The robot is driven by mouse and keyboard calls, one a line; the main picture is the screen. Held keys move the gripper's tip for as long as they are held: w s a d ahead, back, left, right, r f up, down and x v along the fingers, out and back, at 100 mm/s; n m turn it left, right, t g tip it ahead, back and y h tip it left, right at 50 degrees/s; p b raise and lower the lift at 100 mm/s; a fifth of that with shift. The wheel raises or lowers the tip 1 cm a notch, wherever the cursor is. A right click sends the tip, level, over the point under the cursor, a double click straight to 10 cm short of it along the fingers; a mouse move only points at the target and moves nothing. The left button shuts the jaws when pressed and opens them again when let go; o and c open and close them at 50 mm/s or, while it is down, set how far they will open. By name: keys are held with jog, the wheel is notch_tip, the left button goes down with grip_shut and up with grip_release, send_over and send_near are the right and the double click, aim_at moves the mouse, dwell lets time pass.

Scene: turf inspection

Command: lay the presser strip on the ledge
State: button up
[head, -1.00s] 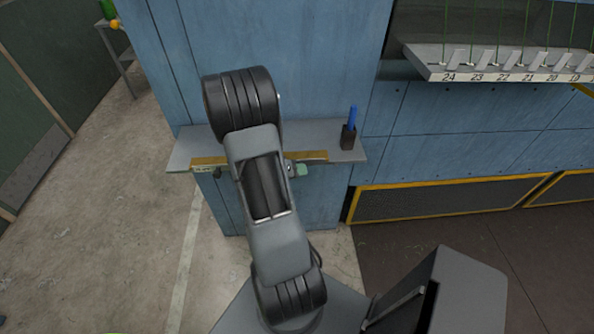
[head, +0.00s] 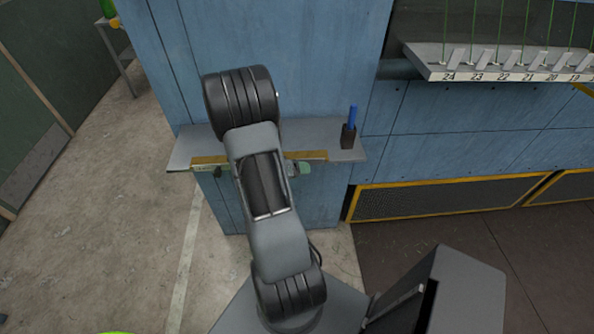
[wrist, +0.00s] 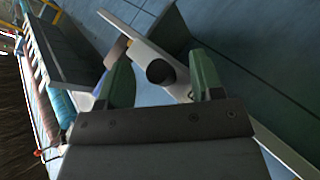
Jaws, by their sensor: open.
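The grey ledge (head: 190,146) juts from the blue wall, with a yellow band (head: 310,156) and a small pale label along its front. In the wrist view, my open gripper (wrist: 159,64) has its two green fingers spread apart. A pale bar with a dark round knob (wrist: 160,72) shows between them. This looks like the presser strip, but I cannot tell whether it rests on the ledge or whether a finger touches it. In the head view, my arm hides the ledge's middle; only a bit of green finger shows at its front edge.
A dark cup (head: 348,137) with a blue pen (head: 352,115) stands at the ledge's right end. A numbered rack (head: 490,66) with green lines is at upper right. Yellow-framed dark panels (head: 440,200) run low along the wall. The concrete floor at left is clear.

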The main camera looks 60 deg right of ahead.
jog(key=shift+a, duration=0.1)
jog(key=v, duration=1.3)
jog(key=shift+w+a+r, duration=0.2)
jog(key=shift+a+r, duration=0.05)
